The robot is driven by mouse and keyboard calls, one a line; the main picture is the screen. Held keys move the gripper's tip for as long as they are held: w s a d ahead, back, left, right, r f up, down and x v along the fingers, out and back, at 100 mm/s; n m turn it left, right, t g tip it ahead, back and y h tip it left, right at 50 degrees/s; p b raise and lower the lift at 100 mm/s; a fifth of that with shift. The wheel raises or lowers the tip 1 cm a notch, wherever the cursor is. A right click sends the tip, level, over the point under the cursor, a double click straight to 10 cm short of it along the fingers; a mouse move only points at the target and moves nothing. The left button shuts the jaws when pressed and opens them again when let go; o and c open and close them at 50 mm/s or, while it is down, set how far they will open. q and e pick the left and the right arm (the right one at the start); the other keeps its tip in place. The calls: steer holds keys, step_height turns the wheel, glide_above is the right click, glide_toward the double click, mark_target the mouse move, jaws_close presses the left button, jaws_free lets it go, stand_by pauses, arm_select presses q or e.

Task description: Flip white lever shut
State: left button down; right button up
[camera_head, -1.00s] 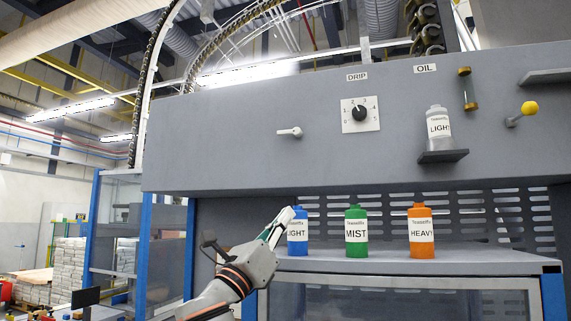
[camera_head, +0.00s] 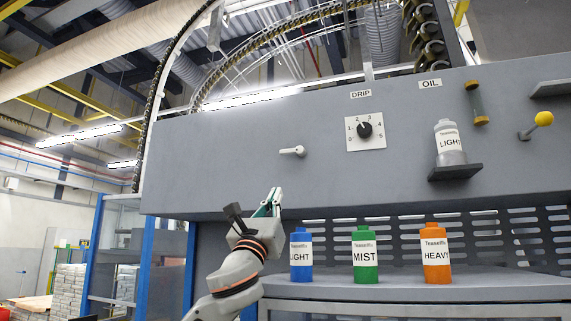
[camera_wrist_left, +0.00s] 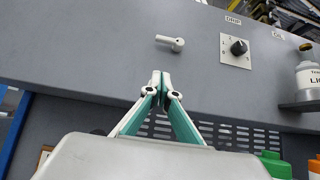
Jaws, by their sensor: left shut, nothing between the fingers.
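The white lever (camera_head: 293,151) is on the grey machine panel, left of the drip dial. Its handle lies roughly horizontal, with the round end at the right. It also shows in the left wrist view (camera_wrist_left: 171,43), above my fingertips. My left gripper (camera_head: 274,192) is shut and empty. It points upward, below and a little left of the lever, and does not touch it. In the left wrist view the fingertips (camera_wrist_left: 160,77) meet just under the lever, with a gap between. My right gripper is in neither view.
The drip dial (camera_head: 364,130) sits right of the lever. A grey bottle (camera_head: 450,150) stands on a small ledge further right. Blue (camera_head: 301,270), green (camera_head: 365,274) and orange (camera_head: 435,270) bottles stand on the shelf below. The panel around the lever is clear.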

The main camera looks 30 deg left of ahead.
mark_target(293, 152)
arm_select(q)
steer(key=p+x, duration=0.3)
steer(key=x, duration=0.7)
steer(key=shift+d+r, duration=0.1)
steer(key=shift+r, duration=0.15)
step_height(293, 152, up, 2)
steer(key=shift+r+h+p, duration=0.15)
steer(key=shift+h+p, duration=0.15)
steer(key=shift+p, duration=0.1)
steer(key=shift+r, duration=0.5)
steer(key=shift+s, duration=0.1)
